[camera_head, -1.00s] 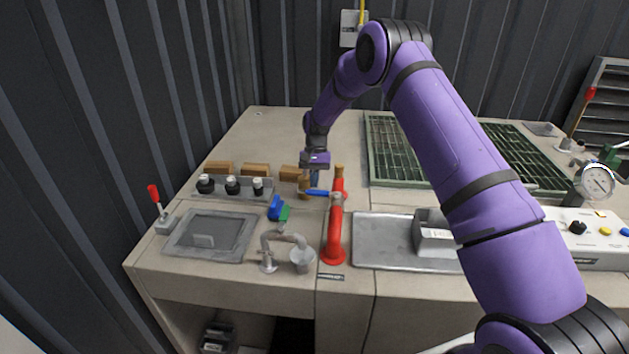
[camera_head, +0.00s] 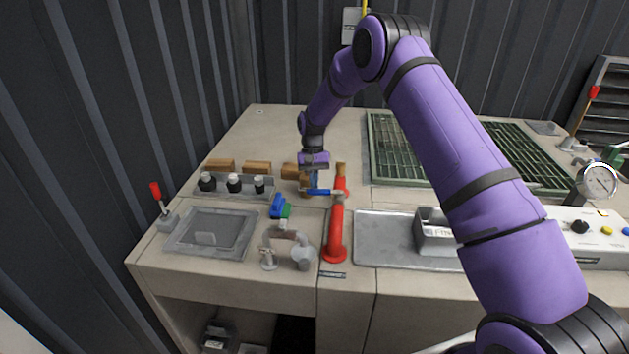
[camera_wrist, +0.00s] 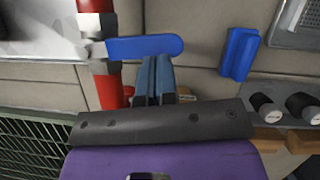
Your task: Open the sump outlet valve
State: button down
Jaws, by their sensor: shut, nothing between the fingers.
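A red pipe (camera_head: 335,232) stands near the middle of the counter, and it also shows in the wrist view (camera_wrist: 110,90). A blue lever handle (camera_head: 320,191) sticks out to the left from a grey valve body on this pipe. In the wrist view the blue lever (camera_wrist: 147,46) points right from the grey valve body (camera_wrist: 93,48). My gripper (camera_head: 314,184) points down at the lever. In the wrist view its fingers (camera_wrist: 154,66) are shut with nothing between them. Their tips are right beside the lever's edge; I cannot tell whether they touch it.
A blue block (camera_head: 276,206) with a green piece lies left of the pipe. A panel with black knobs (camera_head: 232,187) and wooden blocks (camera_head: 257,168) stand behind it. A grey curved pipe (camera_head: 285,236) stands in front. A green grate (camera_head: 395,150) and a metal tray (camera_head: 385,240) lie right.

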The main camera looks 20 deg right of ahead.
jog(key=shift+s+a+n+h, duration=0.25)
jog(key=shift+s+n, duration=0.15)
jog(key=shift+n, duration=0.2)
jog(key=shift+s+a+n+h, duration=0.2)
jog(key=shift+s+n, duration=0.2)
jog(key=shift+n, duration=0.2)
jog(key=shift+s+d+n+t+h, duration=0.4)
jog(key=shift+s+n+h, duration=0.3)
jog(key=shift+s+n, duration=1.2)
jog(key=shift+s+d+n+t+h, duration=0.3)
jog(key=shift+s+n+t+h, duration=0.55)
jog(key=shift+n, duration=1.85)
jog(key=shift+s+d+n+t+h, duration=0.15)
jog(key=shift+s+d+n+h, duration=0.3)
jog(key=shift+s+n, duration=1.55)
jog(key=shift+w+n, duration=0.25)
jog(key=shift+n, duration=0.05)
jog(key=shift+a, duration=0.1)
jog(key=v, duration=1)
jog(key=shift+r, duration=0.4)
jog(key=shift+a, duration=0.1)
